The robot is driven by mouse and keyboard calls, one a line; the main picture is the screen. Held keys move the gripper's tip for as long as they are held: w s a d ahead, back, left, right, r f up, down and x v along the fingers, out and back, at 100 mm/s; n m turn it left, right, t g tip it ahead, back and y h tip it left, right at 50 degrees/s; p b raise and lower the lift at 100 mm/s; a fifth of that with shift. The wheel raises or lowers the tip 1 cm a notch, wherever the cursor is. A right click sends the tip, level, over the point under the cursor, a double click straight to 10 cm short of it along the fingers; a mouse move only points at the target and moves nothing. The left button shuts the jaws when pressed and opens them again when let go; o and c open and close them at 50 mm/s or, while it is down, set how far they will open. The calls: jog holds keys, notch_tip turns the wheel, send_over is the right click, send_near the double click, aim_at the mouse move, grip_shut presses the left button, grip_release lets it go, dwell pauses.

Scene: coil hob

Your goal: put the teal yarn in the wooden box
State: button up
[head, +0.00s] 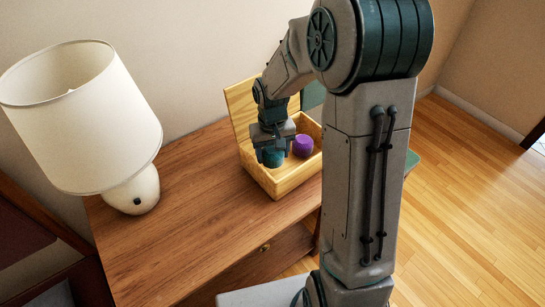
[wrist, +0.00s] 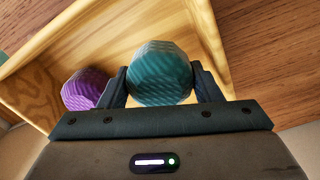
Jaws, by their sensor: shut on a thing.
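The teal yarn (wrist: 160,72) is a ball held between the two fingers of my gripper (wrist: 161,85) in the wrist view. In the head view my gripper (head: 272,153) points down over the left part of the open wooden box (head: 277,188), with the teal yarn (head: 273,158) at its fingertips. The box's lid (head: 241,108) stands raised at the back. My gripper is shut on the yarn. Whether the yarn touches the box floor cannot be told.
A purple yarn ball (head: 302,146) lies inside the box, beside the teal one; it also shows in the wrist view (wrist: 86,90). A white lamp (head: 133,190) stands on the wooden table (head: 170,255) at left. The tabletop between lamp and box is clear.

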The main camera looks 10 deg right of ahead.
aim_at(274, 159)
jog(key=shift+s+d+f, duration=0.1)
jog(key=shift+d+f, duration=0.05)
jog(key=shift+f, duration=0.6)
jog(key=shift+s+d+f, duration=0.1)
jog(key=shift+f, duration=0.65)
jog(key=o, duration=0.7)
jog(key=shift+w, duration=0.1)
jog(key=shift+r, duration=0.1)
